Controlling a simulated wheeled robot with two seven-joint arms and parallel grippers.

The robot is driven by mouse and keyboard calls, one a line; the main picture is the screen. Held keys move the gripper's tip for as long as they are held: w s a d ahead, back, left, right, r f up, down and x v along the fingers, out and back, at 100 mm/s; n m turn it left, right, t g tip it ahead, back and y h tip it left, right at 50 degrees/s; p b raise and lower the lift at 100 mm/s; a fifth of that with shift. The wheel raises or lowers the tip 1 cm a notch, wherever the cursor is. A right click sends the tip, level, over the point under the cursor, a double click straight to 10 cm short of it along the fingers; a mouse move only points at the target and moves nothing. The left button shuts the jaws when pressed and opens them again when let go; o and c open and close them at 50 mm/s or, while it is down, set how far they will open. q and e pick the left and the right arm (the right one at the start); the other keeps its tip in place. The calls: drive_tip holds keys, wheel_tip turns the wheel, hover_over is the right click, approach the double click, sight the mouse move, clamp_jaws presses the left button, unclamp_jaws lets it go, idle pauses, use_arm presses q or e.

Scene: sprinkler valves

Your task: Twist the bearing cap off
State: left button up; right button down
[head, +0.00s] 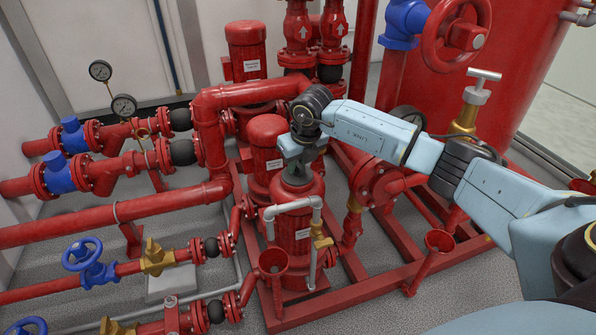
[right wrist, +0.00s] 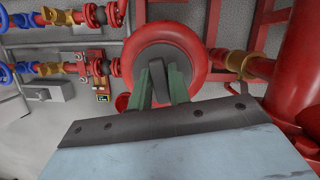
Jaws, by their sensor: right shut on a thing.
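The bearing cap is a dark grey round piece with a raised grip bar, on top of the front red pump motor (head: 292,228). In the right wrist view the cap (right wrist: 157,72) sits inside the motor's red rounded top (right wrist: 205,65). My right gripper (head: 298,170) reaches down onto it from above. Its two greenish fingers (right wrist: 161,88) stand on either side of the cap's bar and are shut on it. In the head view the gripper and wrist mostly hide the cap. The cap appears seated on the motor. My left gripper is not in view.
A grey pipe (head: 270,222) bends close in front of the motor. Another red motor (head: 266,135) stands close behind. Red pipes with blue and brass valves fill the left. A large red tank (head: 475,90) stands at the back right. Grey floor shows between the red frames.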

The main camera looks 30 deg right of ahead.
drive_tip(key=shift+n, duration=0.4)
drive_tip(key=shift+n+y, duration=0.6)
drive_tip(key=shift+n, duration=0.9)
drive_tip(key=shift+n, duration=0.5)
drive_tip(key=shift+n+g+y, duration=0.3)
drive_tip(key=shift+n+y, duration=0.1)
drive_tip(key=shift+n, duration=0.7)
drive_tip(key=n, duration=0.3)
drive_tip(key=shift+f+g+y+b, duration=0.1)
drive_tip(key=shift+g+y+b, duration=0.2)
drive_tip(key=shift+b, duration=0.1)
drive_tip(key=shift+s, duration=0.1)
